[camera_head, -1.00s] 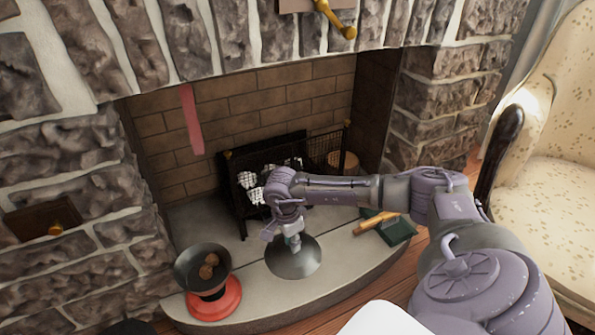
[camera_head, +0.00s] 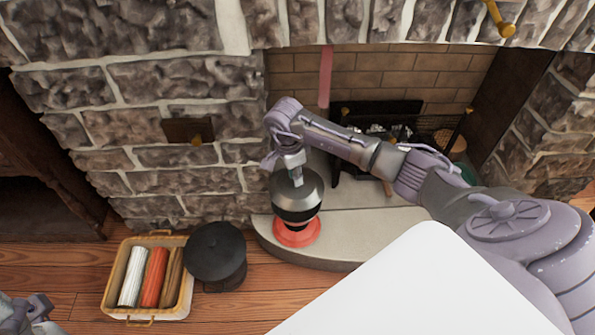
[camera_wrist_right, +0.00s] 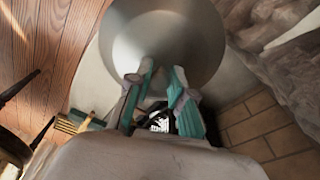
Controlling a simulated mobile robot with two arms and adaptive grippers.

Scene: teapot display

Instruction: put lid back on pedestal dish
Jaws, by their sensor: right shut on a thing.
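My right gripper (camera_head: 292,170) is shut on the knob of a round, grey metal lid (camera_head: 311,190). The lid also fills the upper middle of the right wrist view (camera_wrist_right: 160,25), with the gripper's teal-padded fingers (camera_wrist_right: 160,85) at its centre. In the head view the lid is over the dark bowl of the pedestal dish (camera_head: 296,214), which stands on its red base (camera_head: 298,235). The lid hides the bowl's inside. I cannot tell whether lid and rim touch. Part of my left gripper (camera_head: 28,309) shows at the lower left corner; its fingers are unclear.
The dish stands at the left end of the pale stone hearth (camera_head: 370,230). A black lidded pot (camera_head: 215,255) and a basket (camera_head: 113,270) of rolls stand on the wooden floor to its left. The stone wall (camera_head: 130,150) rises behind.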

